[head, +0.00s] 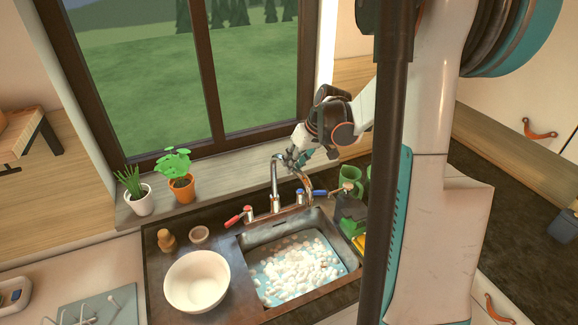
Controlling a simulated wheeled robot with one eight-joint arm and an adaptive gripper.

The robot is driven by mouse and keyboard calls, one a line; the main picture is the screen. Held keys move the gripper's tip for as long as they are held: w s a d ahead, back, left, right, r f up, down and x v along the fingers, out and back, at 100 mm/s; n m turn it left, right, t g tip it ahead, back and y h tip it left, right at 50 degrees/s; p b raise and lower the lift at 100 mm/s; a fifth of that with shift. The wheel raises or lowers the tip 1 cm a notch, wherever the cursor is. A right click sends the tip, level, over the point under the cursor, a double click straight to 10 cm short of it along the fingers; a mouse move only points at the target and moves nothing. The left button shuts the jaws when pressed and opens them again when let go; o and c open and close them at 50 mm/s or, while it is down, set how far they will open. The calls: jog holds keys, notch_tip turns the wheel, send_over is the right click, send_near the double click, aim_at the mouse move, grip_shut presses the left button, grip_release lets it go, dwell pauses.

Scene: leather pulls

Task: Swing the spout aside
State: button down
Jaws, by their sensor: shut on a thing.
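The spout (275,182) is a chrome tap that rises behind the sink (242,242) and curves over at its top, towards the right. My gripper (290,160) comes in from the upper right and is shut on the upper part of the spout. The fingertips are small here, so their exact hold is hard to see. A red-handled lever (236,219) stands left of the spout and a blue-handled lever (320,193) stands right of it. White foam (295,272) lies on blue water in the sink.
A white bowl (196,281), a small cup (200,234) and a wooden shaker (167,240) stand left of the sink. Potted plants (180,186) line the window sill. My arm hides the area further right.

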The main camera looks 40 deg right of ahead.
jog(key=w+d+n+g+y+b, duration=0.1)
jog(key=d+n+b, duration=0.1)
jog(key=d+n, duration=0.4)
jog(key=shift+w+g+y+b, duration=0.4)
dwell(0.3)
jog(key=c, duration=1.4)
grip_release()
jog(key=shift+c, duration=0.2)
jog(key=v, duration=1.2)
